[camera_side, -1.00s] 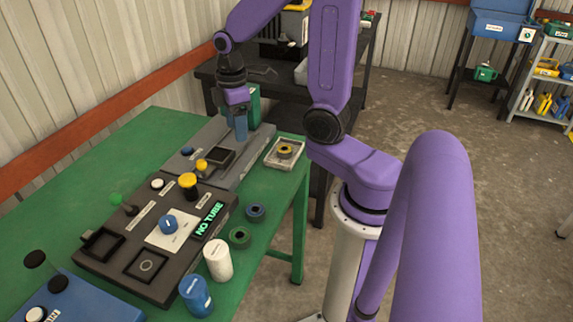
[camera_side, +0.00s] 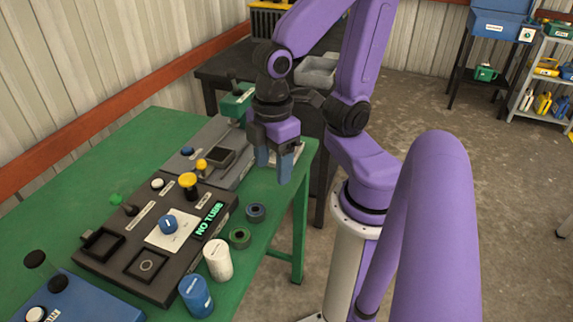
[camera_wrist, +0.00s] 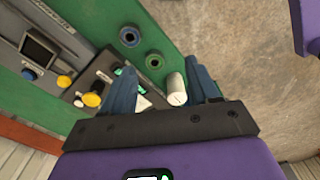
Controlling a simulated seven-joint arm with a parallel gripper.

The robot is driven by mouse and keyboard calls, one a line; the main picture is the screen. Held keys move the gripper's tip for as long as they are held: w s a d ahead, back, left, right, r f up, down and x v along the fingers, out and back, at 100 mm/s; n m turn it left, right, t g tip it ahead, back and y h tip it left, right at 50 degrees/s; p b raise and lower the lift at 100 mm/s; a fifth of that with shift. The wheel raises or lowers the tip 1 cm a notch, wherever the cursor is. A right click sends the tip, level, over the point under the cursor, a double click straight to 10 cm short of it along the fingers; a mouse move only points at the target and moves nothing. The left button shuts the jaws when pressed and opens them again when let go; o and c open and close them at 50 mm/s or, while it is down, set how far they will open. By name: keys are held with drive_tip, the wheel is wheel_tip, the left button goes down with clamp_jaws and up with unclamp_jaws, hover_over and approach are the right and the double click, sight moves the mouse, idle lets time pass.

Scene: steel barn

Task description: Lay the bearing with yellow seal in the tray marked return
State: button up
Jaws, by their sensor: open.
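My gripper (camera_side: 274,168) is open, its blue fingers pointing down above the right edge of the green bench, in front of a small pale tray (camera_side: 298,150). Only part of that tray shows, and any writing on it cannot be read. The bearing with the yellow seal, seen in this tray a second ago, is now hidden behind my gripper. In the wrist view the open fingers (camera_wrist: 161,74) show nothing held between them. A blue-sealed bearing (camera_side: 255,212) and a green-sealed bearing (camera_side: 239,237) lie on the bench and also show in the wrist view.
A white cylinder (camera_side: 218,258) and a blue one (camera_side: 195,296) stand near the bench's front edge. A dark control panel (camera_side: 150,235) with knobs and a lit "NO TUBE" sign fills the middle. A grey device (camera_side: 215,150) sits behind it. A grey bin (camera_side: 318,72) stands farther back.

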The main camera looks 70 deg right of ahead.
drive_tip(key=shift+s+a+r, duration=0.1)
drive_tip(key=shift+s+a, duration=0.1)
drive_tip(key=shift+s, duration=1.35)
